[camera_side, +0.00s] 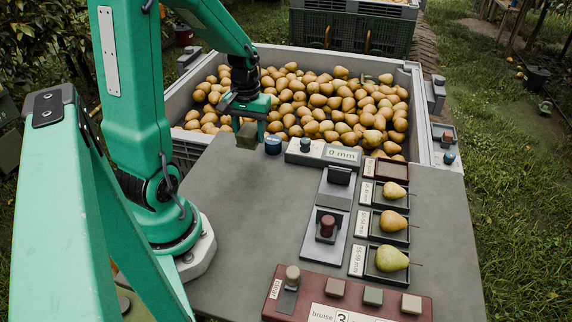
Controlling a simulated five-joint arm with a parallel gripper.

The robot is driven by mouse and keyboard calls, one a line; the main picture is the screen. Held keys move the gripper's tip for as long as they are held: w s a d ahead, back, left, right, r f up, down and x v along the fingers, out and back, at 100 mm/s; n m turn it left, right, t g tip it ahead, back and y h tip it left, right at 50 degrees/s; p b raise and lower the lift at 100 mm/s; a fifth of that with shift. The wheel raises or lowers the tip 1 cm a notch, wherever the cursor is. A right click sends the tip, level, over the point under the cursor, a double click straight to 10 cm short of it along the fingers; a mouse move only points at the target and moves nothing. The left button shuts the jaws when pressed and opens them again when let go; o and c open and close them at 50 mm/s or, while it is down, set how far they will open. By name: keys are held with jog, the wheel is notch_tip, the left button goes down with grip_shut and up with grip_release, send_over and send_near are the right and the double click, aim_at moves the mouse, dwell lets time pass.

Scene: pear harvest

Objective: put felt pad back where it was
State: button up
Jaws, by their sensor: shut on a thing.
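My gripper (252,124) is above the far edge of the grey table, in front of the pear bin. It is shut on a dark olive block (245,137), which I take to be the felt pad. The block hangs beside a dark blue round knob (272,145); I cannot tell whether it touches the table. The far side of the block and part of the jaws are hidden. A dark red rack (272,307) at the front edge carries a round-topped knob (292,275) and several small square blocks, brown, green and beige.
A large bin (412,95) full of pears stands behind the table. A gauge (342,154) reads 0 mm. A grey stand (341,215) is mid-table. The table's left middle (250,220) is bare.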

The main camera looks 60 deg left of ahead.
send_over(237, 153)
notch_tip(237, 153, down, 4)
jog(key=shift+d+f, duration=0.15)
jog(key=shift+f, duration=2)
jog(key=shift+f, duration=0.15)
jog(key=o, duration=0.9)
jog(key=shift+o, duration=0.2)
jog(key=shift+r, duration=0.2)
notch_tip(237, 153, up, 12)
